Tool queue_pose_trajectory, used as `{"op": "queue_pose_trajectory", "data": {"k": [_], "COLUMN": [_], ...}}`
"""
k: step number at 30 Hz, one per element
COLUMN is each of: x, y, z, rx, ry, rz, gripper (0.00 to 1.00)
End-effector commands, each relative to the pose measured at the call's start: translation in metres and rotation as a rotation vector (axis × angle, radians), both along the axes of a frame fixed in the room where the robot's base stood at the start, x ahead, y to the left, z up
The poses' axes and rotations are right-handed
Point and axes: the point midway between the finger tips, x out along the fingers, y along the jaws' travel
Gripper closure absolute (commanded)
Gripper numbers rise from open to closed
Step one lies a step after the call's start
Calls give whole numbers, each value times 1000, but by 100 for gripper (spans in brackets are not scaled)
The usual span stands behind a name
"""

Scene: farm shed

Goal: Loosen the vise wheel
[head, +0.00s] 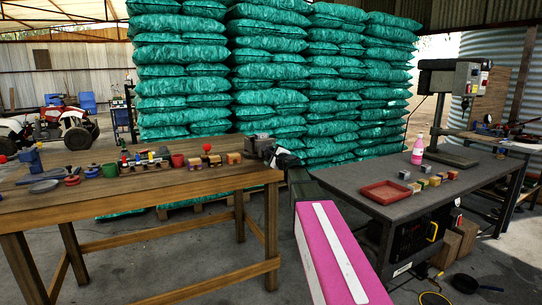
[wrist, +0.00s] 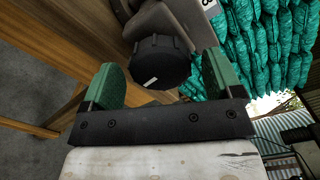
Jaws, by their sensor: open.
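The vise wheel (wrist: 162,62) is a black, ridged round knob with a small white mark. In the wrist view it sits between and just beyond the green finger pads of my gripper (wrist: 160,80). The jaws are open, with a visible gap on each side of the wheel. The grey vise body (wrist: 182,22) is behind the wheel. In the head view the vise (head: 258,145) is at the right end of the wooden workbench (head: 150,187); my gripper's end there is small and dark, and the wheel cannot be made out.
Toys, blocks and cups line the wooden bench left of the vise. A dark table (head: 345,178) at right holds a red tray (head: 386,192), a pink bottle (head: 418,150) and small blocks. Stacked green sacks (head: 270,85) stand behind. A black pan (head: 465,283) lies on the floor.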

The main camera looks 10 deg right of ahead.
Motion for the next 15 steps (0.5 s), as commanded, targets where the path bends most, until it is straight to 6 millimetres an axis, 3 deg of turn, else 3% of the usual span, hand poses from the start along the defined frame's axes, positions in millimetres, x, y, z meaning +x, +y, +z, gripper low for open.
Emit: {"op": "queue_pose_trajectory", "data": {"k": [15], "x": [-60], "y": [-18], "z": [0], "rx": [1], "ry": [0], "rz": [-1], "gripper": [15]}}
